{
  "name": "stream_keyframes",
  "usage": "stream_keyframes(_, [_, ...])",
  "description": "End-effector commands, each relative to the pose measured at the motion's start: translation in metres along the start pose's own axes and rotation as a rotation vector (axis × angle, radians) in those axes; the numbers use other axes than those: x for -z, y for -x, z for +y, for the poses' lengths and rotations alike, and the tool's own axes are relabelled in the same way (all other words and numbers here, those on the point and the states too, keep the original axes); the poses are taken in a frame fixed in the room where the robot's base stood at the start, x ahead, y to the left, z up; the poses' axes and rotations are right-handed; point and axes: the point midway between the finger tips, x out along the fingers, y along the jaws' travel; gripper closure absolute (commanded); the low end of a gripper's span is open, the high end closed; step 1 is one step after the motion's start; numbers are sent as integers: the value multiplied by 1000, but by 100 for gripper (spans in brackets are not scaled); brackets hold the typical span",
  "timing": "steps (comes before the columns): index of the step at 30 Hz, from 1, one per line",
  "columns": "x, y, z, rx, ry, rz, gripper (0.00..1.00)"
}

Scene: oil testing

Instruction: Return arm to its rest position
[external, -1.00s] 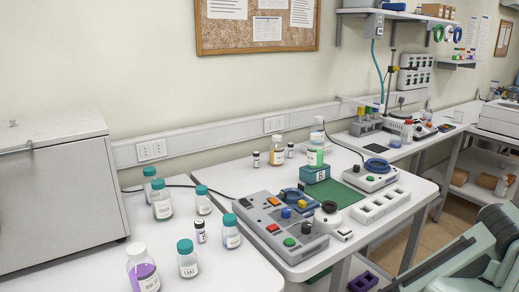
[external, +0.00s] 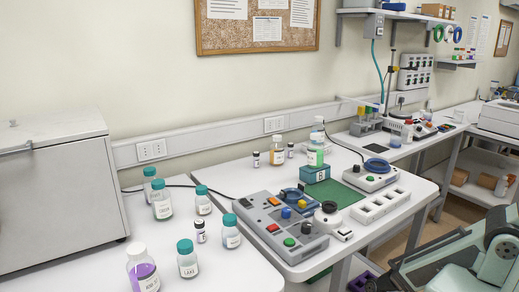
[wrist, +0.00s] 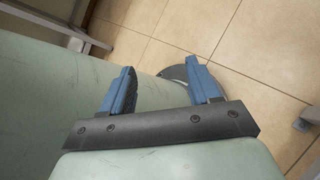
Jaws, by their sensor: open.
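My gripper (wrist: 160,88) shows in the wrist view with its two blue fingers spread apart and nothing between them. Behind the fingers are a pale green surface of my own arm and the tan tiled floor (wrist: 255,30). In the external view my pale green arm (external: 465,265) is at the lower right, beside the bench and clear of the bottles. My fingers cannot be made out in that view.
The white bench (external: 225,178) holds a grey control box (external: 270,228), a green block (external: 316,173) and several bottles, including a purple-filled one (external: 142,270). A white-topped cabinet (external: 55,190) stands at the left. A grey table leg (wrist: 306,120) stands at the right in the wrist view.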

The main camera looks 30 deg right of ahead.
Motion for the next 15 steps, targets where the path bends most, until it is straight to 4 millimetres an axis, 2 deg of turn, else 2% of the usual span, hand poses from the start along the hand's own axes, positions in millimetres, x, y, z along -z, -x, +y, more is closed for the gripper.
stream_keyframes(1, [16,6,0,15,71,44,39])
stream_keyframes(9, [99,39,13,-14,498,305,39])
stream_keyframes(15, [147,62,26,-110,763,453,39])
